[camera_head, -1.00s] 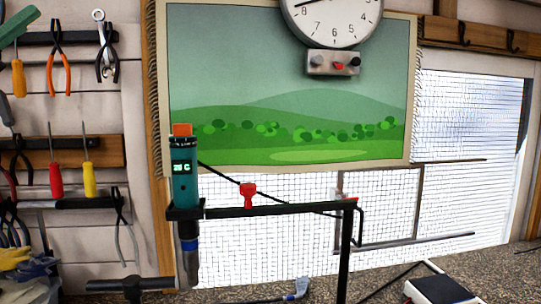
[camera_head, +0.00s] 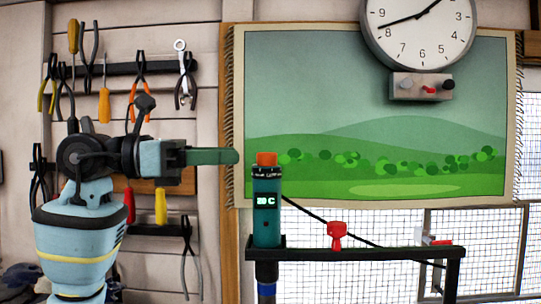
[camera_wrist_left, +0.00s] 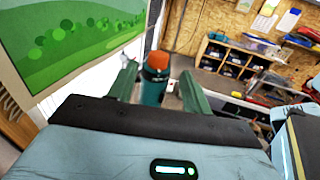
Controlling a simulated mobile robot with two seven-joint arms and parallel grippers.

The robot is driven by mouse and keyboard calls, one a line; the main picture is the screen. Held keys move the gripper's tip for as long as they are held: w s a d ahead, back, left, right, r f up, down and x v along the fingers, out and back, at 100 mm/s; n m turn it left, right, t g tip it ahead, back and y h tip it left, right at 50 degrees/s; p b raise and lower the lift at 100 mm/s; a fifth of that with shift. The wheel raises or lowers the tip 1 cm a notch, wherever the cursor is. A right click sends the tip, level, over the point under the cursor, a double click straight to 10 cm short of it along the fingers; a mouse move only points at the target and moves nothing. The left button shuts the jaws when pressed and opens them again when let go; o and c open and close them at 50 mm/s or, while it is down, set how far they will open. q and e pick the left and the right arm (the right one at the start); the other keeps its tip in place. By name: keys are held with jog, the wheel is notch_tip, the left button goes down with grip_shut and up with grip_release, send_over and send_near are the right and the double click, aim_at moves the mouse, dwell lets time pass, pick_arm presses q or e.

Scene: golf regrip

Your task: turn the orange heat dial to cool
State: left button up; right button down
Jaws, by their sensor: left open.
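The orange heat dial (camera_head: 266,159) sits on top of a teal upright heat tool (camera_head: 266,215) with a small lit display. The tool stands in a black stand on the bench. My left gripper (camera_head: 236,157) reaches in from the left, level with the dial, with its green fingertips just left of it. In the left wrist view, the dial (camera_wrist_left: 158,60) shows between and beyond the two open green fingers (camera_wrist_left: 158,84). The fingers look apart from the dial. The dial's setting marks are too small to read. My right gripper is not in view.
A black bar (camera_head: 360,253) runs right from the tool, with a red clamp-like piece (camera_head: 337,236) on it. Pliers and screwdrivers hang on the wall at left. A landscape picture (camera_head: 370,120) hangs behind, with a clock (camera_head: 418,30) at upper right.

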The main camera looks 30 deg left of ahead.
aim_at(261, 155)
pick_arm(q)
jog(key=p+x, duration=0.1)
jog(key=x, duration=0.5)
jog(key=shift+w+d+r, duration=0.1)
jog(key=shift+x, duration=0.75)
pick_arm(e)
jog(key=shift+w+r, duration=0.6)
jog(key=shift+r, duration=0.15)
pick_arm(q)
jog(key=shift+c, duration=0.3)
